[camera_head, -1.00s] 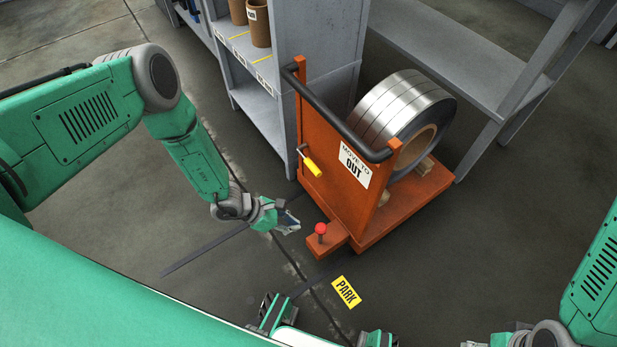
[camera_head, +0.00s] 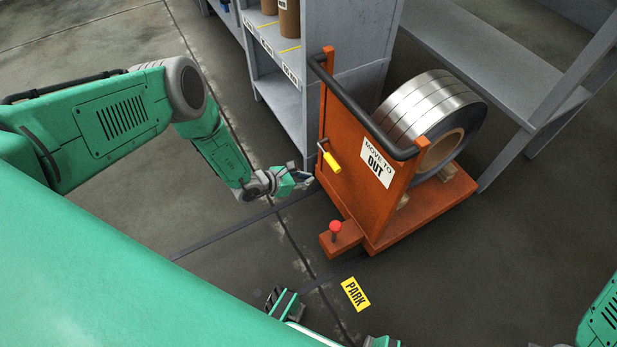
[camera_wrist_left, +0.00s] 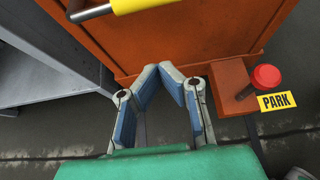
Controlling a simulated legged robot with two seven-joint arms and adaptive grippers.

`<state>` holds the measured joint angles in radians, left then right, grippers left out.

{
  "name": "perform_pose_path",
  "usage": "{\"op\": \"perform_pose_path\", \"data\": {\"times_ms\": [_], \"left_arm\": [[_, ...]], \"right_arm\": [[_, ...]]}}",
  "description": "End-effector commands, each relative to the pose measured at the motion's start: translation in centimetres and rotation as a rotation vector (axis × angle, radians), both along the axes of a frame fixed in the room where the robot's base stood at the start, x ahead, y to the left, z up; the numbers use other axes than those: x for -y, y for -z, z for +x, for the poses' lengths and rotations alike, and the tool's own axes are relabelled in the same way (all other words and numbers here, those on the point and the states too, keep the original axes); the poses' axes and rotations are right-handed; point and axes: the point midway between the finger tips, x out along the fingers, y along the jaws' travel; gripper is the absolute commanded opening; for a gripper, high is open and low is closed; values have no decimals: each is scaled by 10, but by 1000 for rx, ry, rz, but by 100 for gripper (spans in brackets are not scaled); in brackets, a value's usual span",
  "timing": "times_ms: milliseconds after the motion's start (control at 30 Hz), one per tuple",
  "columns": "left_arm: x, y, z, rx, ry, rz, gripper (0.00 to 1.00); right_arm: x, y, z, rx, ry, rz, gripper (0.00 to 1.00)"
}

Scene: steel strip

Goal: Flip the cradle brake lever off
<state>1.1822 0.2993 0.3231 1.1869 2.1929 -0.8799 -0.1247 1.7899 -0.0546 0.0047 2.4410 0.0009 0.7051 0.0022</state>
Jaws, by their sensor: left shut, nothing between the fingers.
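The orange cradle cart (camera_head: 345,195) stands right of my left arm. A lever with a yellow grip (camera_head: 331,162) is on its upright panel. The grip also shows at the top edge of the left wrist view (camera_wrist_left: 138,4). A red-knobbed lever (camera_head: 335,227) stands on a low orange block at the cart's foot; its knob shows at right in the left wrist view (camera_wrist_left: 266,77). I cannot tell which is the brake lever. My left gripper (camera_head: 308,180) is shut and empty, near the panel and below the yellow grip.
A steel strip coil (camera_head: 425,112) rests on the cart behind the panel. A black handlebar (camera_head: 360,108) tops the panel. A grey shelf unit (camera_head: 345,50) stands close behind. A yellow PARK label (camera_head: 355,294) lies on the floor. Floor left of the cart is open.

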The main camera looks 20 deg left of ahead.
Motion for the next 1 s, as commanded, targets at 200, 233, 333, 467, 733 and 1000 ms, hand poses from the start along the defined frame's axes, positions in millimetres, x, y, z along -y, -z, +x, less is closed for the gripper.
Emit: {"op": "perform_pose_path", "data": {"times_ms": [200, 233, 333, 467, 733, 1000], "left_arm": [[25, 29, 32, 1, 4, 1, 0], [28, 32, 36, 3, 5, 0, 0], [37, 41, 48, 2, 5, 1, 0], [40, 21, 55, 0, 3, -1, 0], [42, -1, 57, -1, 2, -1, 0], [42, -2, 57, -1, 2, -1, 0]], "right_arm": [[0, 31, 0, 0, 0, 0, 53], [0, 34, 0, 0, 0, 0, 53], [0, 45, 0, -1, 0, 0, 53], [0, 41, -1, -1, 0, 0, 53], [0, 39, 0, 0, 0, 0, 53], [0, 40, 0, 0, 0, 0, 53]]}}
